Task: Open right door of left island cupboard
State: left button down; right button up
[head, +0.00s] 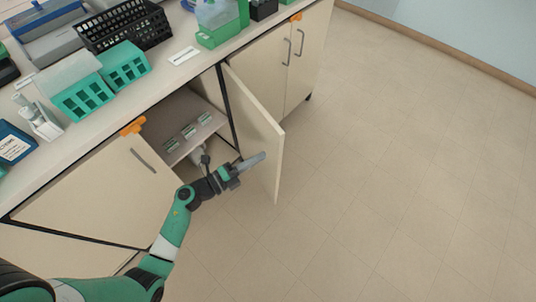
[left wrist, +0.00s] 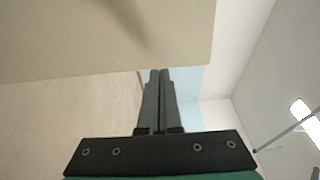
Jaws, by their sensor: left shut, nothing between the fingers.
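The right door (head: 255,132) of the left island cupboard stands swung out from the cabinet, with the opening to its left showing. The left door (head: 100,200) of that cupboard looks shut, with a bar handle and an orange latch (head: 133,126) near its top edge. My left gripper (head: 258,159) is shut and empty, in front of the open door's inner face; I cannot tell whether it touches. In the left wrist view the shut fingers (left wrist: 158,78) point toward the edge of a pale panel (left wrist: 100,35), likely this door. My right gripper is not in view.
Inside the cupboard is a shelf (head: 185,108) with several small labelled items. Another cupboard with two shut doors (head: 290,60) stands to the right. The countertop holds green racks (head: 82,97), a black basket (head: 122,25) and other labware. The floor (head: 400,150) at right is clear.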

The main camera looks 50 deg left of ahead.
aim_at(277, 147)
pick_arm(q)
jog(key=w, duration=0.2)
jog(key=w+b, duration=0.1)
jog(key=shift+w+d+f, duration=0.1)
jog(key=shift+w+d, duration=0.25)
jog(key=shift+w, duration=0.15)
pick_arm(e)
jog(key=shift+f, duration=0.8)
